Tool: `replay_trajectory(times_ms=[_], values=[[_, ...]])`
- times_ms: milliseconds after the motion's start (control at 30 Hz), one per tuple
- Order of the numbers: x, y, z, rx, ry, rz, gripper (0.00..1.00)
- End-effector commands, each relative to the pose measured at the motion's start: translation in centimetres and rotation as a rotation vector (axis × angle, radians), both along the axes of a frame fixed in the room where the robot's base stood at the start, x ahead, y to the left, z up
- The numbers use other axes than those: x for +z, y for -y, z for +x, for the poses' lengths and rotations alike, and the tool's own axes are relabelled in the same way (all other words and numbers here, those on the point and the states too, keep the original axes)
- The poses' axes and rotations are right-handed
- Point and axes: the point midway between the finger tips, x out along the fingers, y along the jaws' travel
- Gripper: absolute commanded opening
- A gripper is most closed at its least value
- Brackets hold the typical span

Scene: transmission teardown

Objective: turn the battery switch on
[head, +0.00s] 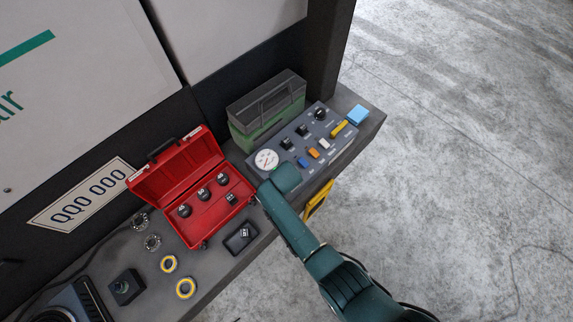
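A grey control panel (337,150) lies on the bench at the right. My gripper's fingers do not show.
An open red toolbox (183,168) with black weights stands left of the panel. A green case (265,105) is behind it. Rings (186,288) and a black tray (240,237) lie left.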

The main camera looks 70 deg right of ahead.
Motion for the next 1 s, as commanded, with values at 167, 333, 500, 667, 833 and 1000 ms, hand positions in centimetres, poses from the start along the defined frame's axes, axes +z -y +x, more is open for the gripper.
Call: replay_trajectory(times_ms=[167, 333, 500, 667, 833, 1000], values=[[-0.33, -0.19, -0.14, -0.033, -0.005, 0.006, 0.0], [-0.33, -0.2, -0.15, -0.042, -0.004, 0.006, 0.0], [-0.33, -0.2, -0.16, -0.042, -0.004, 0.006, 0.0], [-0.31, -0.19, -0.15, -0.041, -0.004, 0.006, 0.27], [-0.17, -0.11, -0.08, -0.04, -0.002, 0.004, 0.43], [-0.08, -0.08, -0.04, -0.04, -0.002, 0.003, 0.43]])
